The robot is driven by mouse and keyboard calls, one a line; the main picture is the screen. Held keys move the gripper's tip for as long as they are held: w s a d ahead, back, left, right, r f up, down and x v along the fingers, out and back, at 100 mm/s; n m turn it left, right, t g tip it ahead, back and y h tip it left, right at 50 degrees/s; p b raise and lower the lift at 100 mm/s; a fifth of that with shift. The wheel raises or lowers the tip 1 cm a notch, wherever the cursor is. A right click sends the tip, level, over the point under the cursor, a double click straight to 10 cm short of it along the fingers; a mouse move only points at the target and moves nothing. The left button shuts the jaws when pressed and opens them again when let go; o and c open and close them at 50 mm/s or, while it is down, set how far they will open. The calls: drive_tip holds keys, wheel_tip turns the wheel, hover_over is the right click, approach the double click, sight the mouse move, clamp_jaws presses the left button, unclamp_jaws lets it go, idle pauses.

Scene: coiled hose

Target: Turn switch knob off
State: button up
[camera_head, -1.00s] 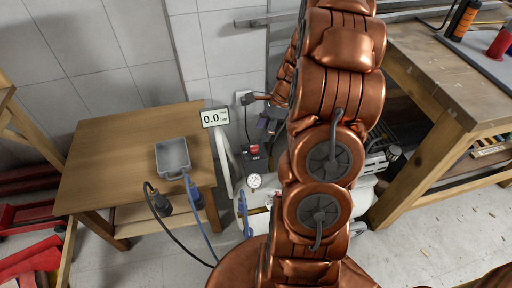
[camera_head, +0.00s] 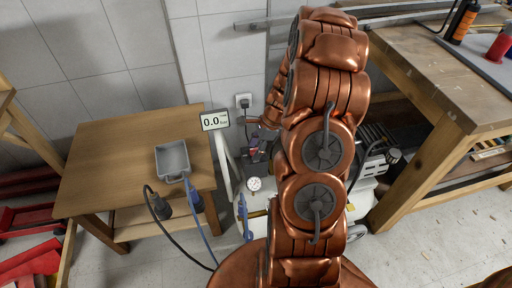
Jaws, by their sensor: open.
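The compressor (camera_head: 357,199) stands on the floor, mostly hidden behind my copper arm. Its dark switch box (camera_head: 250,170) shows left of the arm, with a small patch of red, likely the switch knob (camera_head: 253,152), on top. My gripper (camera_head: 260,143) is small and dark here, open, and right at the knob from above. It partly covers the knob, so I cannot tell whether they touch or how the knob is turned. A round white gauge (camera_head: 254,184) sits below the box, and a display (camera_head: 214,120) reads 0.0.
A wooden table (camera_head: 110,165) with a grey tray (camera_head: 172,160) stands at left. A black hose (camera_head: 170,232) and a blue hose (camera_head: 203,236) hang in front of it. A wall socket (camera_head: 243,101) is behind. A workbench (camera_head: 430,75) stands close at right.

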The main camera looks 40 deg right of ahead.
drive_tip(key=shift+d, duration=0.1)
clamp_jaws()
drive_tip(key=shift+n, duration=0.3)
drive_tip(key=n, duration=0.1)
drive_tip(key=n+g, duration=0.1)
drive_tip(key=n, duration=0.1)
drive_tip(key=shift+w+n+g+y, duration=0.15)
drive_tip(key=shift+n+g+y, duration=0.15)
drive_tip(key=n+g, duration=0.1)
drive_tip(key=n, duration=0.3)
drive_tip(key=shift+n+g, duration=0.3)
drive_tip(key=shift+g, duration=0.1)
drive_tip(key=n, duration=0.2)
drive_tip(key=n+g+h, duration=0.1)
drive_tip(key=n, duration=0.1)
drive_tip(key=shift+w+g+b, duration=0.15)
drive_tip(key=shift+g+b, duration=0.15)
drive_tip(key=shift+b, duration=0.1)
drive_tip(key=n, duration=0.1)
drive_tip(key=n+h, duration=0.1)
drive_tip(key=n, duration=0.1)
drive_tip(key=n+g, duration=0.1)
drive_tip(key=n, duration=0.1)
drive_tip(key=shift+a+h, duration=0.25)
drive_tip(key=shift+h, duration=0.05)
drive_tip(key=shift+d, duration=0.1)
